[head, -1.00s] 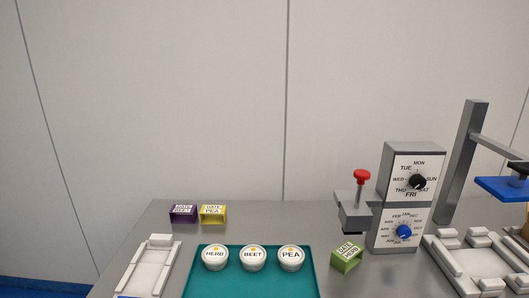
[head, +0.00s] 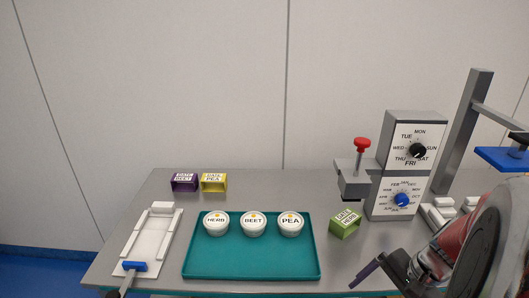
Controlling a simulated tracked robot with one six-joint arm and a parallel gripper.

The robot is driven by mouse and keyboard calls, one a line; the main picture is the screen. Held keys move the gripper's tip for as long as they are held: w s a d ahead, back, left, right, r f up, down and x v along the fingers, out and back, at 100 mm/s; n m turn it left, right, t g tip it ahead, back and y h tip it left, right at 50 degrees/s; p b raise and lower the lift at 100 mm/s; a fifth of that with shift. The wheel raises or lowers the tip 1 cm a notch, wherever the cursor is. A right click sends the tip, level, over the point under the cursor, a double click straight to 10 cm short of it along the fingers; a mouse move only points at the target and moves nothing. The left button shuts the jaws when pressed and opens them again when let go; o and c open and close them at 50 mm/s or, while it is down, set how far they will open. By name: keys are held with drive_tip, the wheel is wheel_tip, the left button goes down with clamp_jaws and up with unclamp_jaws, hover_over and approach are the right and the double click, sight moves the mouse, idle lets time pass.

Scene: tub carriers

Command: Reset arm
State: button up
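My gripper (head: 374,273) shows at the lower right of the head view, over the front of the table, with my arm behind it. A dark finger points to the lower left. The other finger is not clear, so I cannot tell if it is open or shut. I see nothing held at the visible tip. It is right of the teal tray (head: 250,269) and apart from the tubs. White round tubs labelled HERB (head: 216,223), BEET (head: 253,224) and PEA (head: 291,223) stand in a row at the tray's back.
A green HERB sleeve (head: 345,224) lies by the grey stamping press (head: 354,180) and dial box (head: 405,165). Purple (head: 184,182) and yellow (head: 214,182) sleeves stand at the back. A white carrier (head: 148,243) with a blue-ended handle (head: 134,267) is at left.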

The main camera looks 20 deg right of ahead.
drive_tip(key=w+a+r+n+t+h, duration=0.1)
drive_tip(key=a+r+n, duration=0.6)
drive_tip(key=a, duration=0.3)
drive_tip(key=w+a+r+n+t+h, duration=0.1)
drive_tip(key=a+r+n+t+h, duration=0.1)
drive_tip(key=a+r+n, duration=0.5)
drive_tip(key=a, duration=0.3)
drive_tip(key=shift+w+a+r+n+h, duration=0.25)
drive_tip(key=shift+w+n+h, duration=0.05)
drive_tip(key=shift+w+n, duration=0.1)
